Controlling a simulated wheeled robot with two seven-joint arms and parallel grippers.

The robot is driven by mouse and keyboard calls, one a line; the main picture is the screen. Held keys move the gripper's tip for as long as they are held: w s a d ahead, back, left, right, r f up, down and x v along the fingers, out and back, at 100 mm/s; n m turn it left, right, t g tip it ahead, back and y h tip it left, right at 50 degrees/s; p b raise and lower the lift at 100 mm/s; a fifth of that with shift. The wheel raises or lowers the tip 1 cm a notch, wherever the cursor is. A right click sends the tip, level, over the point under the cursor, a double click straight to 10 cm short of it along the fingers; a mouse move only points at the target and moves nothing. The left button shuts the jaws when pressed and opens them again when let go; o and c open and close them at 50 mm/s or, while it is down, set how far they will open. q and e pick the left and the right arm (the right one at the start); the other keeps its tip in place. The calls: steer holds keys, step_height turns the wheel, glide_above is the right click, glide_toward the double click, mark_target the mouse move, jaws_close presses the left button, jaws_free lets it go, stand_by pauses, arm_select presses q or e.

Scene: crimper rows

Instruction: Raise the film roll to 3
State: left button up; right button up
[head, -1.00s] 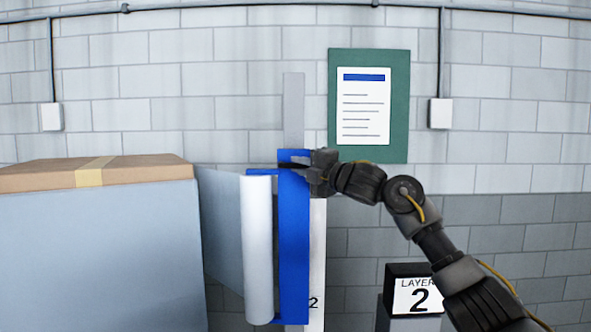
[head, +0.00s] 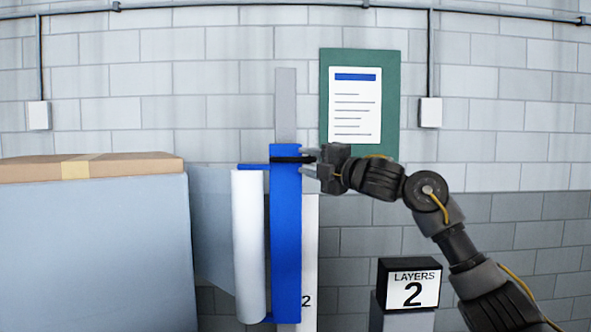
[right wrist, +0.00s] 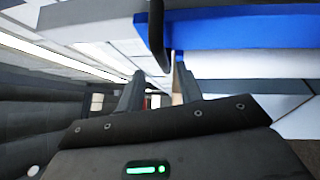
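The film roll (head: 249,245) is a pale upright cylinder on a blue carriage (head: 286,230), at the left of centre in the head view. Film stretches from it to the wrapped load on the left. The carriage sits on a grey mast (head: 286,105). A black handle (head: 290,159) crosses the carriage near its top. My right gripper (head: 309,164) is open at the handle's right end. The right wrist view shows the handle (right wrist: 157,35) reaching towards the gap between the spread fingers (right wrist: 158,90); contact cannot be told. My left gripper is out of view.
A white strip (head: 310,250) beside the carriage bears a "2" low down. A black sign (head: 408,286) reads "LAYERS 2". The film-wrapped load (head: 95,250) with a cardboard top (head: 120,166) stands left. A green board (head: 390,105) hangs on the wall behind.

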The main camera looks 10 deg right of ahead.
steer(key=b+v, duration=0.1)
steer(key=v, duration=0.4)
steer(key=shift+s+r+b, duration=0.1)
steer(key=shift+b, duration=0.3)
steer(key=shift+d, duration=0.1)
